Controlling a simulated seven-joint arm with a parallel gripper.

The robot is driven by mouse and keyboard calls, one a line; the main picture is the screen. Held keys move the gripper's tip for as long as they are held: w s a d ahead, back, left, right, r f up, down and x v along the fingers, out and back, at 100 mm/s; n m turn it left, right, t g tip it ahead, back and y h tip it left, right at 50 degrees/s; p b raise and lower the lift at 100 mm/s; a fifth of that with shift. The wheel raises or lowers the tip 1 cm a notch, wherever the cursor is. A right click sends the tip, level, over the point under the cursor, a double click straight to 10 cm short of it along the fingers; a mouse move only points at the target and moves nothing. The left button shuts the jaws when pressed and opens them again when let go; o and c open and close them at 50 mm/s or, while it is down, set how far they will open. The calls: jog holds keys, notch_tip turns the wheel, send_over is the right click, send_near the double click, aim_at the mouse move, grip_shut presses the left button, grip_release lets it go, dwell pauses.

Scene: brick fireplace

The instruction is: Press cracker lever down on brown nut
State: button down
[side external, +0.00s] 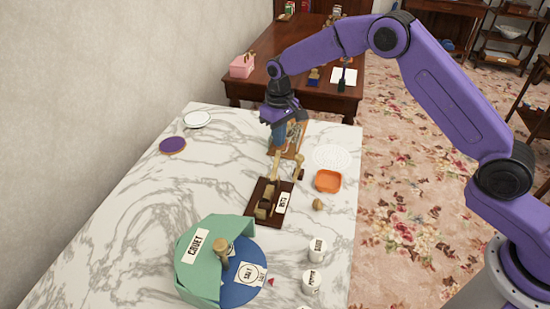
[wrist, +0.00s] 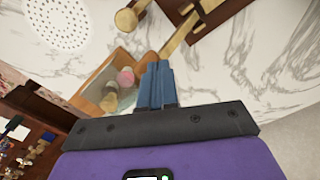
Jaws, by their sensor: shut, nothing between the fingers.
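The nut cracker has a dark wooden base (side external: 257,220) with a "NUTS" label, standing on the marble table. Its tan lever (side external: 277,166) rises from the base toward my gripper. In the wrist view the lever (wrist: 178,38) and a round tan knob (wrist: 126,19) show at the top. A small brown roundish thing, perhaps a nut (side external: 317,204), lies on the table right of the base. I cannot tell whether a nut sits inside the cracker. My gripper (side external: 278,140) is shut and empty beyond the lever's upper end; its blue fingers (wrist: 158,70) are together. Contact with the lever is unclear.
A wood-framed tray (side external: 298,151) lies close by my fingers. An orange dish (side external: 327,181) and white perforated disc (side external: 331,157) lie to the right. A green "CRUET" holder (side external: 196,272), blue disc (side external: 240,292) and white pots (side external: 317,250) stand nearer. The table's left is mostly clear.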

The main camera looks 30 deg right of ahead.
jog(key=shift+w+d+f, duration=0.3)
jog(key=shift+f, duration=0.15)
jog(key=shift+w+d+f, duration=0.25)
jog(key=shift+f, duration=0.15)
dwell(0.4)
jog(key=shift+w+d+f, duration=0.15)
jog(key=shift+d+f, duration=0.05)
jog(key=shift+f, duration=0.5)
jog(key=shift+w+d+f, duration=0.15)
jog(key=shift+w+f, duration=0.05)
jog(key=shift+f, duration=0.45)
jog(key=shift+w+d+f, duration=0.15)
jog(key=shift+d+f, duration=0.05)
jog(key=shift+f, duration=0.5)
dwell(1.1)
jog(key=shift+r, duration=6.1)
jog(key=shift+a, duration=0.1)
